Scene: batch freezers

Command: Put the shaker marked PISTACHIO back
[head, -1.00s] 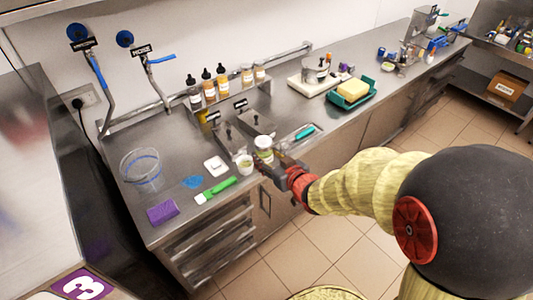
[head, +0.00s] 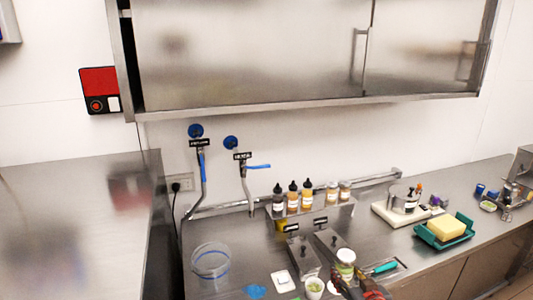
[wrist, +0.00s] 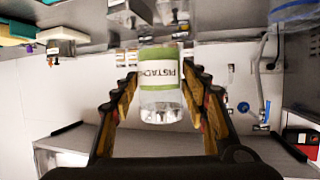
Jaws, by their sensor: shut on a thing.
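The shaker marked PISTACHIO (wrist: 161,84) is a clear jar with a white label and green bands. It fills the gap between the fingers of my gripper (wrist: 161,96) in the wrist view, with the label facing the camera and the lettering upside down in the picture. In the head view, the shaker (head: 345,258) shows upright above the front of the counter, beside a small cup with green contents (head: 314,288). My gripper (head: 350,279) is shut on it. A raised shelf (head: 330,212) behind holds several dark-capped bottles (head: 293,198) and two jars (head: 338,190).
Two lidded metal bins (head: 303,256) stand between the shaker and the shelf. A scale (head: 402,207) with a pot and a green tray with a yellow block (head: 446,228) are to the right. A clear bucket (head: 210,262) is left. A wall cabinet (head: 260,50) hangs above.

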